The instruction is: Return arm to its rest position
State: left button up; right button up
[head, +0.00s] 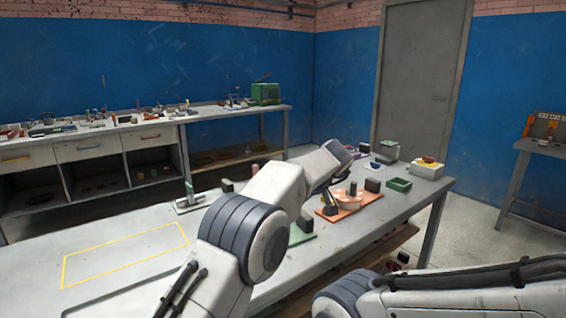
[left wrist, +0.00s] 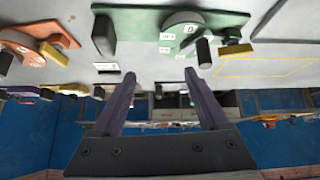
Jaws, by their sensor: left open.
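My left arm (head: 255,225) reaches over the workbench (head: 130,240) in the head view, bent, with its wrist near the orange board (head: 350,203). My left gripper (left wrist: 160,78) shows in the left wrist view with its two purple fingers wide apart and nothing between them.
A green tray (head: 398,185) and a white box (head: 427,170) with coloured pieces stand at the bench's right end. A yellow outlined rectangle (head: 125,252) on the left of the bench is empty. A cluttered side bench (head: 90,150) stands along the blue wall.

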pick_arm(q)
jog(key=w+a+r+m+t, duration=0.1)
jog(key=w+a+r+t, duration=0.25)
jog(key=a, duration=0.35)
jog(key=w+a+r+m+t, duration=0.1)
jog(key=w+a+r+t, duration=0.1)
jog(key=a+r+t, duration=0.3)
jog(key=s+a+f+m+g+h, duration=0.1)
jog(key=s+a+f+m+g, duration=0.2)
jog(key=s+f, duration=0.7)
jog(key=s+a+f+m+g+h, duration=0.1)
jog(key=s+a+f+g+h, duration=0.3)
jog(key=s, duration=1.1)
jog(key=s+a+f+m+g+y, duration=0.15)
jog(key=s+f+g, duration=0.5)
jog(key=s, duration=0.65)
jog(key=s+d+r+m+g+h, duration=0.1)
jog(key=s+d+r+m, duration=0.1)
jog(key=s+d+m, duration=0.35)
jog(key=s+d+r+m+h, duration=0.1)
jog(key=s+d+r+m, duration=0.15)
jog(key=s+d, duration=0.55)
notch_tip(320, 180, up, 13)
jog(key=p, duration=1.2)
jog(key=shift+a+f+p, duration=0.2)
jog(key=shift+a+p, duration=0.1)
jog(key=shift+p, duration=0.05)
